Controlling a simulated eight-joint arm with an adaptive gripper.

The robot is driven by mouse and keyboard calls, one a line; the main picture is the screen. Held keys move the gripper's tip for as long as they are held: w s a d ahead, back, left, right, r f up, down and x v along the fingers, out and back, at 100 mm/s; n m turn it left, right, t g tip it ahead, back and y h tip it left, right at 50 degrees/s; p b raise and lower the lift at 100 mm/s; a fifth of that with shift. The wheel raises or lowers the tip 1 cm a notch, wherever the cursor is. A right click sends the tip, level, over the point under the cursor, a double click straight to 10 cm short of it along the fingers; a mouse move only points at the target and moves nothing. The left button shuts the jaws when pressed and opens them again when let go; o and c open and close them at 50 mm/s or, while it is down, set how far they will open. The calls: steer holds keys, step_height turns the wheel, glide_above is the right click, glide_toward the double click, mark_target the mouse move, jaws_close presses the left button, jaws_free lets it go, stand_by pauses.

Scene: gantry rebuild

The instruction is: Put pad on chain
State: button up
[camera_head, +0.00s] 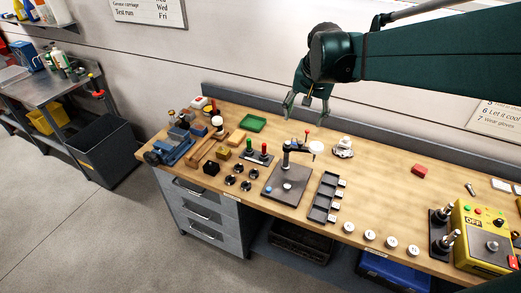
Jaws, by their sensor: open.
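My gripper (306,114) is open and empty, pointing down above the back part of the workbench (385,205). A pale, lumpy metallic object (343,149) sits near the back edge, below and right of the gripper. It could be the chain, but it is too small to tell. I cannot identify the pad or the chain for certain.
A stand with a dark upright arm (286,165) rises below my gripper. A green tray (253,123), a blue vise (170,150) and a slotted dark rack (322,198) are on the bench. A yellow control box (482,238) stands at the right. The bench around the red block is clear.

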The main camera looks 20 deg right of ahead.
steer(key=s+a+f+n+t, duration=0.1)
steer(key=s+a+n, duration=0.3)
steer(key=s+a, duration=0.5)
steer(key=s+a+f+n+t+y, duration=0.1)
steer(key=s+a+n, duration=0.3)
steer(key=s+a, duration=0.5)
steer(key=shift+s+f+t, duration=0.65)
steer(key=shift+s+t, duration=0.15)
steer(key=shift+s, duration=0.05)
